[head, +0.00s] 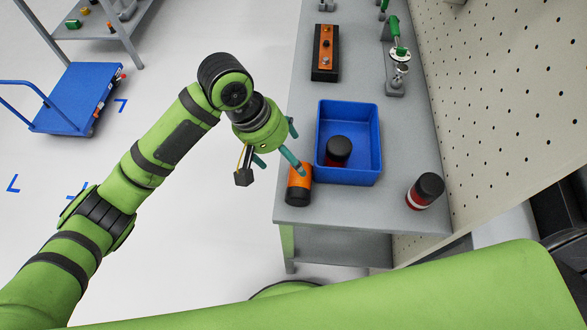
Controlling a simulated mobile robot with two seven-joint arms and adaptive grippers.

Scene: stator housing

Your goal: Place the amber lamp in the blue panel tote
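The amber lamp (299,183), an orange cylinder with a black end, is at the near left edge of the grey bench. I cannot tell whether it stands or lies. The blue tote (368,180) is just right of it and holds a dark item with some red (338,150). My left gripper (294,147) is left of the tote, its teal fingers spread. One fingertip overlaps the top of the amber lamp in the picture; contact cannot be told. My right gripper is out of view; a green arm link of mine crosses the bottom.
A red lamp with a black end (425,191) is right of the tote, near the pegboard wall (505,100). An orange and black box (325,53) and a green clamp fixture (396,50) are farther back. A blue cart (75,98) stands on the floor at left.

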